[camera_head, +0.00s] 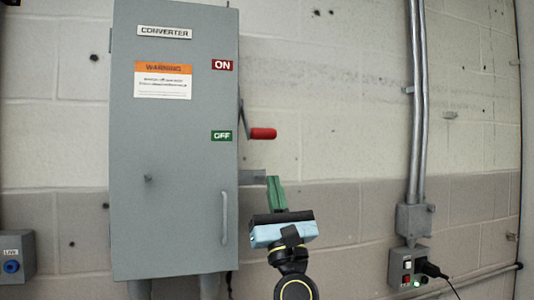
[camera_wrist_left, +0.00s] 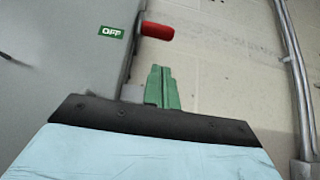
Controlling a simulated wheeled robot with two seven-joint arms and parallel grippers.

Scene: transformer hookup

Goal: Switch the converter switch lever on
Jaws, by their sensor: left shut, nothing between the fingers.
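The grey converter box (camera_head: 170,220) hangs on the wall, with a red ON label (camera_head: 222,65) above a green OFF label (camera_head: 221,135). The switch lever (camera_head: 262,133) sticks out from the box's right side. Its red handle is level with the OFF label and also shows in the left wrist view (camera_wrist_left: 157,31). My left gripper (camera_head: 275,180) is below the red handle, apart from it, with its green fingers pointing up. The fingers (camera_wrist_left: 160,72) are shut and empty. My right gripper is not in view.
A metal conduit (camera_head: 417,100) runs down the wall at right to a small socket box (camera_head: 408,268) with a black plug. A small LIVE box (camera_head: 17,262) with a blue knob is at lower left. The wall right of the lever is clear.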

